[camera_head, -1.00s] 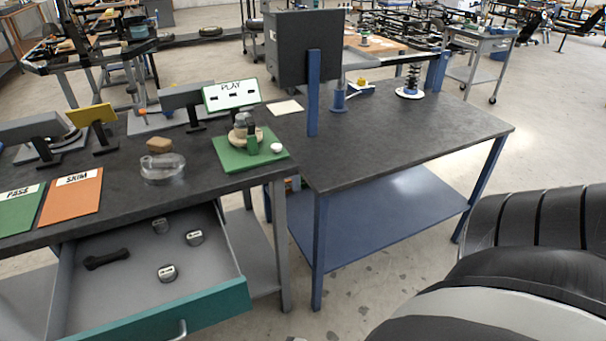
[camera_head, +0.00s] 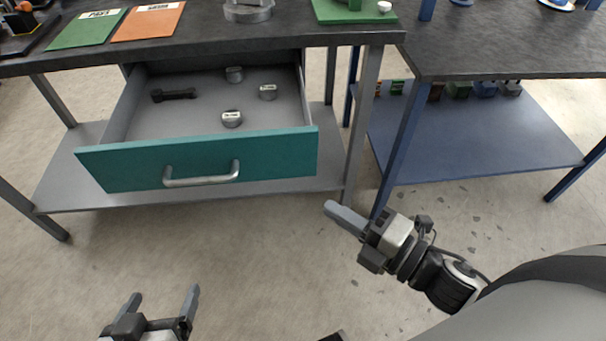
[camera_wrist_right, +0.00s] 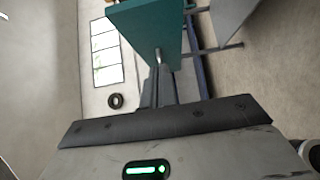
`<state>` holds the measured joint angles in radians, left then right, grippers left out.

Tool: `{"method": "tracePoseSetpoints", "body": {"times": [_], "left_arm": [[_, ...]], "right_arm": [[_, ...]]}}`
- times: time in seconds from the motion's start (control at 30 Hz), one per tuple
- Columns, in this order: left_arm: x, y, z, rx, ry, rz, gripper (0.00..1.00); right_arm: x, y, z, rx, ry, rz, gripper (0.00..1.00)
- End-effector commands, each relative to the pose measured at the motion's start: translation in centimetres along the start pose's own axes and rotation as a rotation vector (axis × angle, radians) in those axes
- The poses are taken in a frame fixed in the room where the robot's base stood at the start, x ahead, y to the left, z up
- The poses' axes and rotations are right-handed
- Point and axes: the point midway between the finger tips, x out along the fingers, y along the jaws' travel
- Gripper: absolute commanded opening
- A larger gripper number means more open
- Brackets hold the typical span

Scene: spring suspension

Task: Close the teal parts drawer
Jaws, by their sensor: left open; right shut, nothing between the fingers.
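The teal parts drawer (camera_head: 130,165) hangs pulled out under the dark bench top, with a silver bar handle (camera_head: 201,176) on its front. Inside lie several small metal parts (camera_head: 232,118) and a black piece (camera_head: 173,95). My left gripper (camera_head: 164,299) is open and empty, low in front of the drawer and apart from it. My right gripper (camera_head: 331,208) is shut and empty, to the right of the drawer front and apart from it. In the right wrist view the teal drawer front (camera_wrist_right: 150,30) shows at the top, beyond the shut fingers (camera_wrist_right: 165,100).
The bench top (camera_head: 210,38) carries a green card (camera_head: 88,28), an orange card (camera_head: 150,22) and a green plate (camera_head: 350,12). A grey bench leg (camera_head: 362,120) and a blue-legged table with a lower shelf (camera_head: 450,140) stand at right. The floor before the drawer is clear.

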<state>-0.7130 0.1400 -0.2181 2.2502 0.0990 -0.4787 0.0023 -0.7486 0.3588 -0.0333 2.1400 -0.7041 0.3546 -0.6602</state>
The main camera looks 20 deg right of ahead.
Motion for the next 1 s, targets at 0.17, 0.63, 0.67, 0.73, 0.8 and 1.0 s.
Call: {"method": "tracePoseSetpoints", "body": {"times": [0.17, 0.63, 0.67, 0.73, 0.8, 1.0], "left_arm": [[-0.2, 0.0, -0.3, -0.002, -0.005, -0.001, 0.85], [-0.3, 0.0, -0.4, -0.006, -0.012, -0.002, 0.85], [-0.2, 0.0, -0.4, -0.006, -0.012, -0.002, 0.85], [-0.2, 0.0, -0.4, -0.006, -0.011, -0.002, 0.85], [-0.2, 0.0, -0.4, -0.006, -0.011, -0.002, 0.85], [-0.2, 0.0, -0.4, -0.007, -0.011, -0.003, 0.85]], "right_arm": [[4.1, 0.3, 0.1, -0.001, 0.001, 0.005, 0.0], [9.8, 0.0, 2.7, 0.004, -0.001, -0.001, 0.0], [9.9, 0.0, 2.8, 0.004, -0.001, -0.001, 0.0], [10.0, 0.0, 2.9, 0.005, -0.002, -0.001, 0.0], [10.0, -0.1, 2.9, 0.006, -0.002, -0.002, 0.0], [9.9, -0.1, 2.9, 0.006, -0.002, -0.001, 0.0]]}}
